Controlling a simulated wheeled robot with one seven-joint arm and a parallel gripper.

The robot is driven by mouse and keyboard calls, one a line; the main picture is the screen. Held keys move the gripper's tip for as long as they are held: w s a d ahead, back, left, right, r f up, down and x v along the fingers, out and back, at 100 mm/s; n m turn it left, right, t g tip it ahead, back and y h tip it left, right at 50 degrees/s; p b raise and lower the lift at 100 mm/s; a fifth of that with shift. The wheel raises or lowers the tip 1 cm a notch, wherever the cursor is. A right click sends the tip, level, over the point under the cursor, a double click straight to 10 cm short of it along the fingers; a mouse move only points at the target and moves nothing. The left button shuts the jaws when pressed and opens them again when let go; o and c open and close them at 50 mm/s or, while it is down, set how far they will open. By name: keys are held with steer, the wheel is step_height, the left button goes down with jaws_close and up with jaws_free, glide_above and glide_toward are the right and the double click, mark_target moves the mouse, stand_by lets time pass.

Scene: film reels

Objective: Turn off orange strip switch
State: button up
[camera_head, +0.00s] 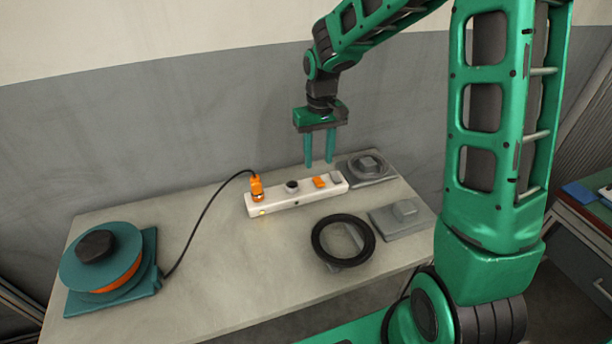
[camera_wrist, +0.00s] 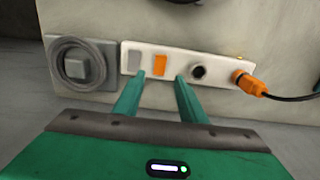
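The white power strip (camera_head: 290,197) lies on the table, and it also shows in the wrist view (camera_wrist: 218,60). Its orange switch (camera_head: 319,182) sits between a grey switch (camera_head: 336,177) and a dark round socket (camera_head: 292,187). In the wrist view the orange switch (camera_wrist: 160,65) shows just beyond and between my fingertips. An orange plug (camera_head: 257,188) is in the strip's left end in the head view. My gripper (camera_head: 319,165) is open and empty, pointing down above and behind the strip; its fingers also show in the wrist view (camera_wrist: 160,78). Whether the switch is on cannot be told.
A teal reel (camera_head: 78,268) with orange inside stands at the table's left, joined to the plug by a black cable (camera_head: 203,213). A black ring (camera_head: 320,249) and grey blocks (camera_head: 402,219) lie right of and before the strip. The table's middle front (camera_head: 225,275) is clear.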

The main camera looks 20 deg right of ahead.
mark_target(318, 180)
steer(key=shift+f, duration=3.15)
